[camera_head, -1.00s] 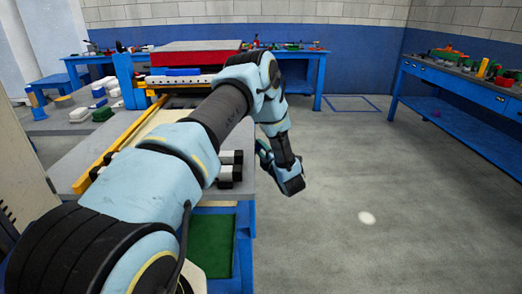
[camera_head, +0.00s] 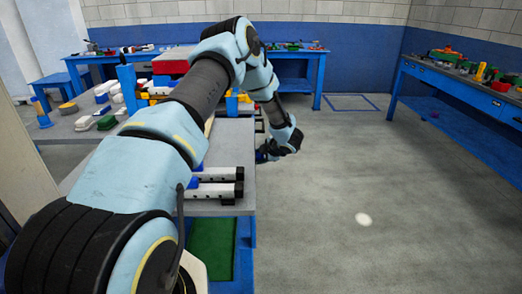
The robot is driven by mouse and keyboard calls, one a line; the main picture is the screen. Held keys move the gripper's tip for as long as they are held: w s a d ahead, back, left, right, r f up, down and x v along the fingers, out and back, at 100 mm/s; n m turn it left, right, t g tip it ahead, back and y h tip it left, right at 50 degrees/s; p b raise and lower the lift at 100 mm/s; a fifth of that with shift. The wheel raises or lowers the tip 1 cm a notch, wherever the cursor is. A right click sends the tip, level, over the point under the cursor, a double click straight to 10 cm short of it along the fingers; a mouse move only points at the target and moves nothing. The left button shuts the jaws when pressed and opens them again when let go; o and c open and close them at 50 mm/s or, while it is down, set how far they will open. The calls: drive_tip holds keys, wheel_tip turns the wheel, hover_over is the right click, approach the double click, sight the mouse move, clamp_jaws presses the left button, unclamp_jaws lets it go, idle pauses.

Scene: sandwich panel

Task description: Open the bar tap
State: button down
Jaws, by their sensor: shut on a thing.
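My gripper (camera_head: 264,154) is low beside the right edge of the grey-topped workbench (camera_head: 236,145), with its fingers turned left toward that edge. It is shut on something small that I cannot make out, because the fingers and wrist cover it. The bar tap cannot be clearly picked out in this view. My arm crosses the bench and hides much of its middle.
Black-and-white cylinders (camera_head: 220,182) lie near the bench's right edge. White blocks and a green one (camera_head: 107,122) lie at left.

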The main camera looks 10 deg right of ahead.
drive_tip(key=g, duration=0.3)
drive_tip(key=w+m+g+y+p, duration=0.1)
drive_tip(key=g, duration=0.3)
drive_tip(key=shift+w+d+m, duration=0.15)
drive_tip(key=shift+m, duration=0.15)
drive_tip(key=shift+r+g+b, duration=0.15)
drive_tip(key=shift+g+b, duration=0.3)
drive_tip(key=shift+g, duration=0.05)
drive_tip(key=shift+w+r, duration=0.1)
drive_tip(key=shift+r, duration=0.05)
drive_tip(key=shift+c, duration=1.8)
unclamp_jaws()
